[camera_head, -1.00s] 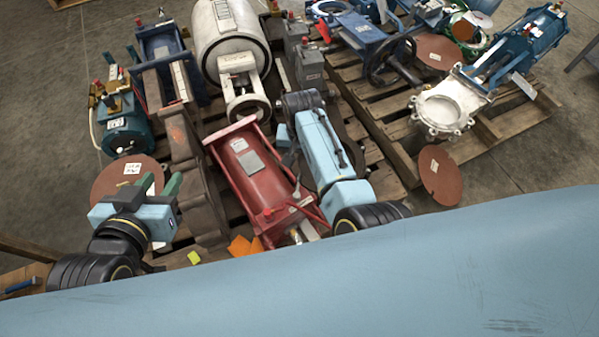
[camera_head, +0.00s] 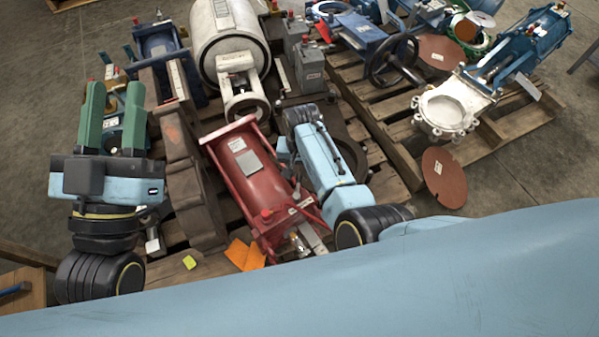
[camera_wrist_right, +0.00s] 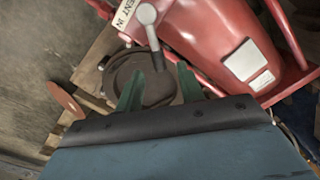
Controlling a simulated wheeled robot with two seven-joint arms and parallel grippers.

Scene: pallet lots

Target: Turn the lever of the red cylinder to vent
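The red cylinder (camera_head: 255,180) lies on the pallet in the middle of the head view. It also fills the upper right of the right wrist view (camera_wrist_right: 225,40). There, a grey lever (camera_wrist_right: 153,42) with a rounded end stands beside it, near a white label (camera_wrist_right: 126,12) reading "ENT IN". My right gripper (camera_wrist_right: 158,80) is open, with the lever's lower end showing between its green fingertips; contact cannot be told. In the head view its fingers are hidden. My left gripper (camera_head: 113,105) is open and empty, left of the cylinder, fingers pointing up the picture.
A brown rusty block (camera_head: 190,180) stands between my left gripper and the cylinder. A white cylindrical unit (camera_head: 228,45) is behind. A second pallet (camera_head: 400,150) at right carries blue valves and a white flanged valve (camera_head: 445,110). A brown disc (camera_head: 444,178) leans at its edge.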

